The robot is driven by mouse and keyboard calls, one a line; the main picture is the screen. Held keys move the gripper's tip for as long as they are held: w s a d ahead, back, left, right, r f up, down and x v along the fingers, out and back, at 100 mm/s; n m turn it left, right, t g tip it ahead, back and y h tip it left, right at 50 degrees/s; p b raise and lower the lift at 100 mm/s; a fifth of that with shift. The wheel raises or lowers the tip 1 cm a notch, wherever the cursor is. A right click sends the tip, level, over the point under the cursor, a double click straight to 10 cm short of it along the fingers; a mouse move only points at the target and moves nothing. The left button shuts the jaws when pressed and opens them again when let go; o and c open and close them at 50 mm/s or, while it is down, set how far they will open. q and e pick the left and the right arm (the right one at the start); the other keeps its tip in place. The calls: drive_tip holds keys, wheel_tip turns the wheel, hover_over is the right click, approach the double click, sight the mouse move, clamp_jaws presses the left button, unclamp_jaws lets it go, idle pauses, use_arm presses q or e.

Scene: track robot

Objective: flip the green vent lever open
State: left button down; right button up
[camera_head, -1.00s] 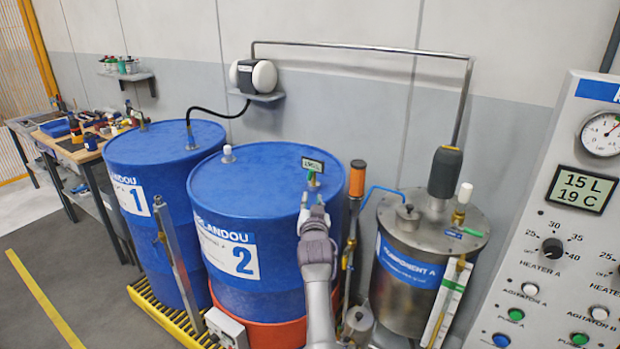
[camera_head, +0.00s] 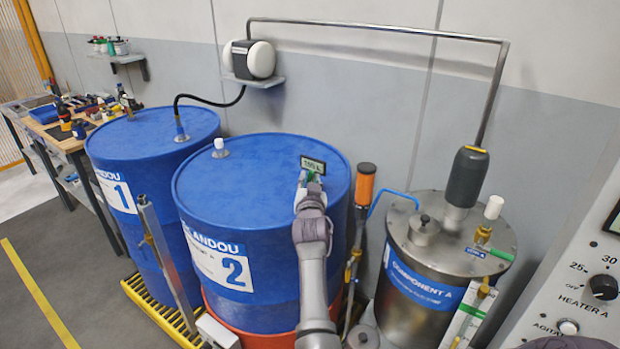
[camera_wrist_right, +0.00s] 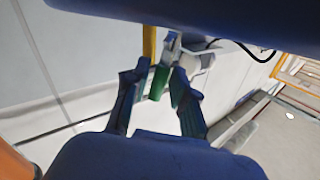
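The green vent lever (camera_head: 316,178) is by the small level display (camera_head: 313,165) on top of blue drum 2 (camera_head: 245,190), and my gripper partly hides it. My right gripper (camera_head: 308,180) reaches over the drum's front rim to the lever. In the right wrist view, the green lever (camera_wrist_right: 158,83) lies between the two dark fingers (camera_wrist_right: 160,78), beside a brass pipe (camera_wrist_right: 149,42). The fingers are apart, and I cannot tell whether one touches the lever. My left gripper is not in view.
An orange-topped pump (camera_head: 365,185) stands just right of drum 2. The steel Component A tank (camera_head: 400,255), with its own green handle (camera_head: 502,254), is farther right. Blue drum 1 (camera_head: 150,140) stands to the left. A control panel (camera_head: 600,270) is at the right edge.

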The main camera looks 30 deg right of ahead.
drive_tip(key=shift+s, duration=0.1)
drive_tip(key=shift+a+r, duration=0.1)
drive_tip(key=shift+a, duration=0.05)
drive_tip(key=shift+c, duration=1.2)
clamp_jaws()
drive_tip(key=shift+w+a+r+n+g+y+p, duration=0.15)
drive_tip(key=shift+r+n+g+y+p, duration=0.1)
drive_tip(key=shift+n+p, duration=0.35)
drive_tip(key=shift+w+d+r+n+g+y+p, duration=0.15)
drive_tip(key=shift+n+g+p, duration=0.2)
drive_tip(key=shift+p, duration=0.3)
drive_tip(key=shift+w+a+f+n, duration=0.1)
drive_tip(key=shift+a+f+n, duration=0.05)
drive_tip(key=shift+f+n, duration=0.15)
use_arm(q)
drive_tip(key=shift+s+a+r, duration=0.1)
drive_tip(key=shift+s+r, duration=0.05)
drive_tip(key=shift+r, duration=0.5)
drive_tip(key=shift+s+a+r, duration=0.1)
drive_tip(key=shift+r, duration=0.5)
use_arm(e)
drive_tip(key=shift+o, duration=1.2)
unclamp_jaws()
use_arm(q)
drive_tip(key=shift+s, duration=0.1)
use_arm(e)
drive_tip(key=shift+w+f, duration=0.1)
drive_tip(key=shift+w, duration=0.05)
